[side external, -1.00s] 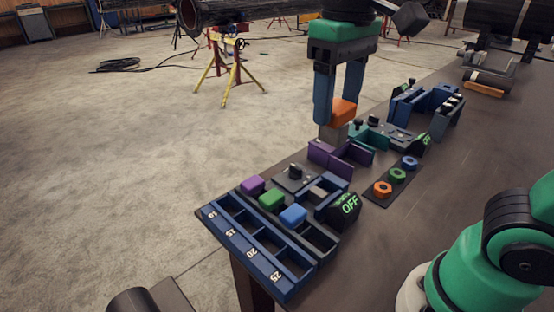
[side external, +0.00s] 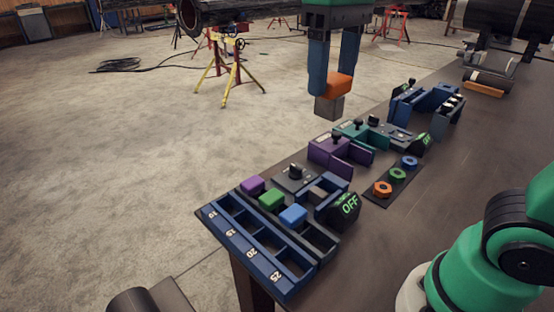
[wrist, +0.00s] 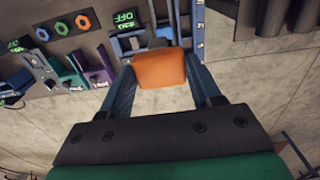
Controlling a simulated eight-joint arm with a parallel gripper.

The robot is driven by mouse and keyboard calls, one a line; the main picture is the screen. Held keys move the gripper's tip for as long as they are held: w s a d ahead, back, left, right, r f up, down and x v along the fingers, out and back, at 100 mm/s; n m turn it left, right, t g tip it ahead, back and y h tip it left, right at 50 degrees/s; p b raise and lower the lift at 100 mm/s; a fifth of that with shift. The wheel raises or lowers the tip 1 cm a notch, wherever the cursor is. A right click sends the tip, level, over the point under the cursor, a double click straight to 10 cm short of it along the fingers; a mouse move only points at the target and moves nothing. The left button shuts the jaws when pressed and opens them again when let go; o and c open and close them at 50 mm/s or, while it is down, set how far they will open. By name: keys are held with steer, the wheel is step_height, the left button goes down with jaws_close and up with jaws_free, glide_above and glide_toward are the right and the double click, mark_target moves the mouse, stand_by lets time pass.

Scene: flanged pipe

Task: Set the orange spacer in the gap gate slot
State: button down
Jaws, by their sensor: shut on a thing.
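The orange spacer (side external: 338,85) is held between the two blue fingers of my gripper (side external: 334,82), above the table's far edge. A grey block (side external: 330,107) hangs directly under the spacer and moves with it. In the wrist view the orange spacer (wrist: 160,69) sits between the fingertips. I cannot tell for sure which fixture is the gap gate. A blue fixture (side external: 330,190) with a grey piece in it stands beside a dark display reading OFF (side external: 345,206). The held spacer is apart from all fixtures.
A purple fixture (side external: 328,149) and a teal fixture (side external: 352,131) stand below the gripper. Purple (side external: 252,185), green (side external: 271,199) and blue (side external: 293,215) blocks sit by a numbered blue rack (side external: 236,236). A strip of coloured rings (side external: 397,174) lies to the right.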

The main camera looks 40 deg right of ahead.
steer(key=w+d+f, duration=0.2)
steer(key=d+f, duration=0.3)
steer(key=f, duration=0.4)
steer(key=w+d+f, duration=0.3)
steer(key=d+f, duration=0.3)
steer(key=f, duration=0.3)
steer(key=shift+w+f, duration=0.25)
steer(key=shift+f, duration=0.05)
steer(key=shift+f, duration=0.1)
steer(key=shift+f, duration=1.1)
steer(key=shift+f, duration=0.1)
steer(key=shift+f, duration=0.95)
steer(key=shift+f, duration=0.55)
